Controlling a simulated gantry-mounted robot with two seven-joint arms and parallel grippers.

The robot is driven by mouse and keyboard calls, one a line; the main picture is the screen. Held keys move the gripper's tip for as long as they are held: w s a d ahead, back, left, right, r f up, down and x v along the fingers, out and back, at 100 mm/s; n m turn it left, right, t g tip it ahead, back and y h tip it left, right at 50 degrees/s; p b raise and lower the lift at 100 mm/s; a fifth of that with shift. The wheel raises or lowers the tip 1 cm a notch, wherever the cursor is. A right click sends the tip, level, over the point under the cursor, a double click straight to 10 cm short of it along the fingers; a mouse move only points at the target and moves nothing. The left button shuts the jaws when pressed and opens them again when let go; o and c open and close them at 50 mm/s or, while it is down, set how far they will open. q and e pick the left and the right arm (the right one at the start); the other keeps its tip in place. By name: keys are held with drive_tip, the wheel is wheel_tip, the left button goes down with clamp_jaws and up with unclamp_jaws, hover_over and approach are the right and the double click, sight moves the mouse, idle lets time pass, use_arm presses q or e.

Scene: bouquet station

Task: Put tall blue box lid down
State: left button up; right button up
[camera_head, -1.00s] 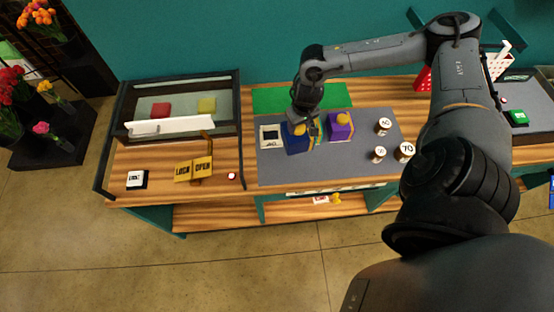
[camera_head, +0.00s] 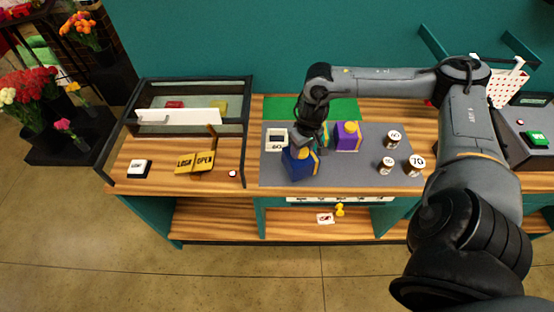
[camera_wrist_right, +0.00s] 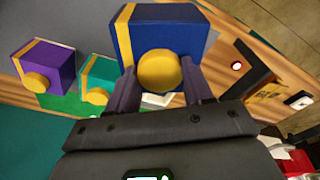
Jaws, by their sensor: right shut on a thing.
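The tall blue box lid (camera_head: 298,167), with a yellow band, is at the front left of the grey mat in the head view. It looks tilted, and I cannot tell whether its lower edge touches the mat. In the right wrist view the blue lid (camera_wrist_right: 186,36) faces me with its round yellow knob (camera_wrist_right: 158,68) between the fingers. My right gripper (camera_head: 304,146) is shut on this knob; its fingers (camera_wrist_right: 161,86) show on both sides of it. The knob is mostly hidden in the head view. My left gripper is not in view.
A purple box (camera_head: 346,136) with a yellow knob stands behind right. A teal box (camera_wrist_right: 98,73) is beside it. A white scale (camera_head: 276,139) is just behind the blue lid. Several numbered jars (camera_head: 414,165) stand at the right. The mat's front middle (camera_head: 340,171) is clear.

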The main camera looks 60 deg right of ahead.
drive_tip(key=w+a+f, duration=0.1)
drive_tip(key=w+f, duration=0.7)
drive_tip(key=f, duration=0.1)
drive_tip(key=shift+w+p, duration=0.35)
drive_tip(key=shift+p, duration=0.1)
drive_tip(key=shift+f, duration=0.2)
drive_tip(key=o, duration=1.3)
drive_tip(key=shift+r, duration=0.1)
